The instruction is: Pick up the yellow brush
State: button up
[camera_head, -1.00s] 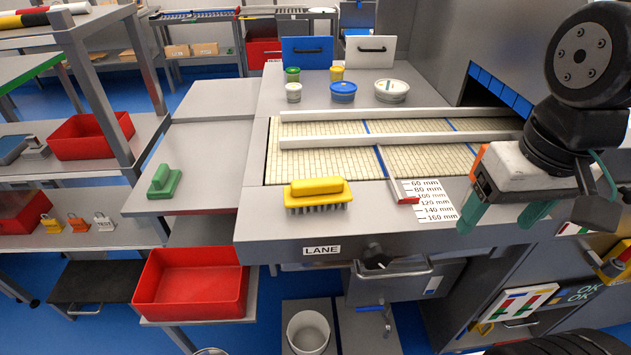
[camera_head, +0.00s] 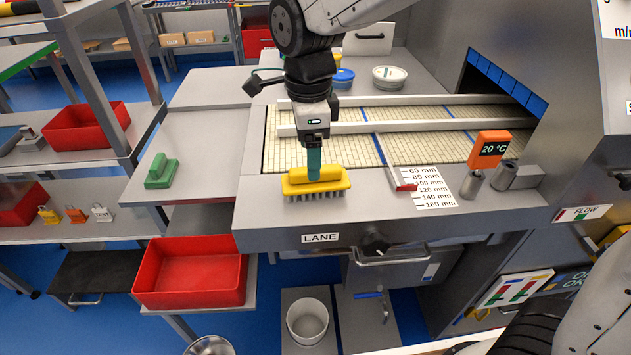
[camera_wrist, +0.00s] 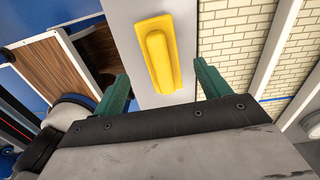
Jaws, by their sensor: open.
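The yellow brush (camera_head: 329,186) lies bristles down on the grey ledge in front of the tiled conveyor, its handle on top. In the wrist view the brush (camera_wrist: 158,55) appears between and just beyond the two green fingers. My gripper (camera_head: 314,163) points down over the brush, and its fingers hide part of the handle in the head view. In the wrist view my gripper (camera_wrist: 160,88) is open, with one finger on each side of the brush and nothing held.
A white scale plate (camera_head: 432,188), a red-tipped lever (camera_head: 405,187) and an orange 20 °C display (camera_head: 489,150) stand to the right. A red tub (camera_head: 192,272) is below left.

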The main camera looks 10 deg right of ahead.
jog(key=f, duration=0.4)
jog(key=d+f, duration=0.1)
jog(key=f, duration=0.2)
jog(key=c, duration=1.1)
